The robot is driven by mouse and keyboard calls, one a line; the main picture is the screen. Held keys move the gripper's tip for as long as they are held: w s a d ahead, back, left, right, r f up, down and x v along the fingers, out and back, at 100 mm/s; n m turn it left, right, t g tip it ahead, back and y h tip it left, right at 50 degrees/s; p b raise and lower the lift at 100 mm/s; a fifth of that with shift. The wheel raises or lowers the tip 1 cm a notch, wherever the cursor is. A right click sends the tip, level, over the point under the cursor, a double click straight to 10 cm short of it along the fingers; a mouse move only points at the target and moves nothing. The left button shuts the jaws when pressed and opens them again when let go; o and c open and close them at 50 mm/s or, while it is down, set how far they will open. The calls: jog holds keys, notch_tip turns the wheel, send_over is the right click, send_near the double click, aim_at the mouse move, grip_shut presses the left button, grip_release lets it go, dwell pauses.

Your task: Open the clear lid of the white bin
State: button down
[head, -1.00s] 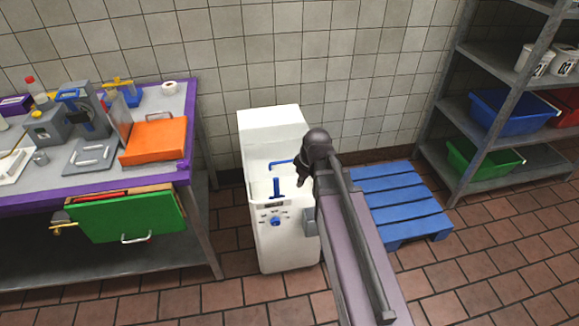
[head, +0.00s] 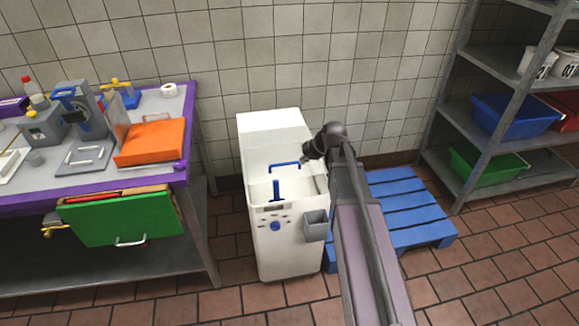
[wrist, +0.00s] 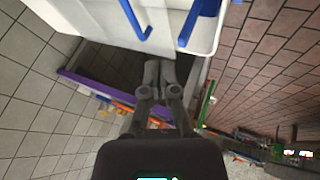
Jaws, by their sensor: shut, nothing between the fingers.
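The white bin (head: 274,125) stands upright against the wall in the head view. Its clear lid (head: 291,148) is hard to make out, and I cannot tell how far it is raised. A blue bar handle (head: 285,164) shows at the top, and a second blue handle (head: 277,191) shows lower at the front. My gripper (head: 305,159) is beside the right end of the upper blue bar, pointing left. In the wrist view my gripper (wrist: 160,68) is shut and empty, with the bin's white edge (wrist: 205,45) and a blue handle (wrist: 135,22) beyond its tips.
A purple-edged table (head: 184,140) with an orange box (head: 150,142) and other items stands left. A blue pallet (head: 405,212) lies right of the bin. A grey shelf (head: 447,115) holds coloured tubs. A small grey box (head: 315,226) is on the bin's front right.

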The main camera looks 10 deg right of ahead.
jog(key=shift+f, duration=0.15)
jog(key=shift+w+a+f+b, duration=0.6)
jog(key=shift+w+f+b, duration=0.75)
jog(key=shift+f+b, duration=0.15)
jog(key=shift+w+a+f+b, duration=0.6)
jog(key=shift+w+f+b, duration=0.85)
jog(key=shift+b, duration=0.1)
jog(key=shift+w+a+f+b, duration=0.6)
jog(key=shift+w+f+b, duration=0.7)
jog(key=shift+f+b, duration=0.2)
send_over(282, 152)
jog(key=shift+w, duration=0.25)
jog(key=shift+s, duration=0.1)
